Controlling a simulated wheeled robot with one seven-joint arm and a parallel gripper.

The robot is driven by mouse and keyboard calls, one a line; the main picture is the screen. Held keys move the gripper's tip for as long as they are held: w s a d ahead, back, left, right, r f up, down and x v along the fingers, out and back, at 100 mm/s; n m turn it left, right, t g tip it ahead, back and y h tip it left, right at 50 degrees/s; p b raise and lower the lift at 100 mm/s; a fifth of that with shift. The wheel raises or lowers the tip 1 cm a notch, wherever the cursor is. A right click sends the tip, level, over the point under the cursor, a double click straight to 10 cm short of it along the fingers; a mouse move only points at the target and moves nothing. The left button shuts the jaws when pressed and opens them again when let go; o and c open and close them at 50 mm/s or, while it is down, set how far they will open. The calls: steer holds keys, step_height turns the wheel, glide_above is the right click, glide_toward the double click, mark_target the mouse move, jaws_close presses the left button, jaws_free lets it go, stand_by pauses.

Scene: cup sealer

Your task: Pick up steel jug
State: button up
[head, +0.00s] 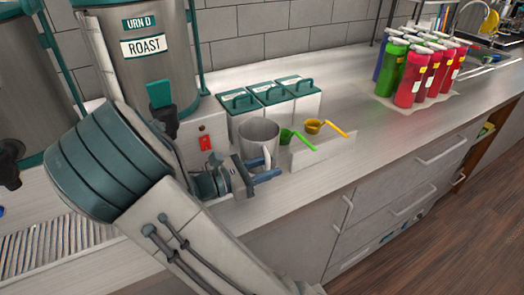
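The steel jug (258,133) is a grey metal pitcher standing upright on the counter, in the middle of the head view. Its handle (267,156) faces the camera. My gripper (268,168) is low at the jug's near side, by the handle. Its two dark blue fingers are spread apart, with the lower part of the handle seeming to lie between them. Whether a finger touches the handle cannot be told. The jug's lower left side is partly hidden by the gripper.
Teal-lidded canisters (268,95) stand close behind the jug. A green scoop (297,138) and yellow scoop (325,128) rest at a low holder (325,149) to the right. A large urn (145,58) rises at left. Several coloured bottles (411,78) stand farther right; the counter between is clear.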

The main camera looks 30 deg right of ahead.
steer(key=shift+d, duration=0.25)
jaws_close()
steer(key=shift+r, duration=0.1)
